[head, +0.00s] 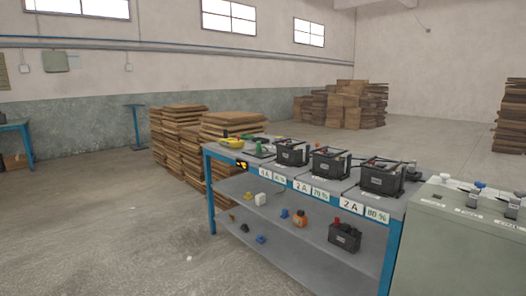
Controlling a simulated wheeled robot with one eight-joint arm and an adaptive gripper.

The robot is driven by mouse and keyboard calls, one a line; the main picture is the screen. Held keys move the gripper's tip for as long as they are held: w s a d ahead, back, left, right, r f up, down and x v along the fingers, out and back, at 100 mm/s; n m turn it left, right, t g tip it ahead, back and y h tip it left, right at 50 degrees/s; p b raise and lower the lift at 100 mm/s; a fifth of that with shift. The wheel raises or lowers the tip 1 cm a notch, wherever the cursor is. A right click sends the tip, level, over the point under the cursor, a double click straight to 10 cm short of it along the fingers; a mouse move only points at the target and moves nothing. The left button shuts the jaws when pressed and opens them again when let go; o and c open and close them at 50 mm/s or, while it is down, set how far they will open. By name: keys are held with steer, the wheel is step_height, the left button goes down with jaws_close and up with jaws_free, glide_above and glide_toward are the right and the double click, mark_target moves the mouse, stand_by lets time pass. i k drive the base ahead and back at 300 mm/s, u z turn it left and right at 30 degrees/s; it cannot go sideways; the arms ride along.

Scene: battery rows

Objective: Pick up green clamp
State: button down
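A small green object (258,148), likely the green clamp, is at the far left end of the top of the blue-framed workbench (216,155). It stands close to the left-most black battery (292,153). It is too small in the head view to make out its jaws or what it touches. My gripper is not in view.
More black batteries (328,162) (382,177) stand in a row on the bench. A yellow object (231,143) lies at its left end. The lower shelf (279,234) holds small coloured parts and a dark battery (344,236). A grey-green cabinet (455,245) stands right. Floor at left is clear.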

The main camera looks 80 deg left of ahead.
mark_target(259, 149)
steer(key=u, duration=3.2)
steer(key=i, duration=0.5)
steer(key=u, duration=0.55)
steer(key=i, duration=2.2)
steer(key=z, duration=0.85)
steer(key=i, duration=0.75)
steer(key=z, duration=0.25)
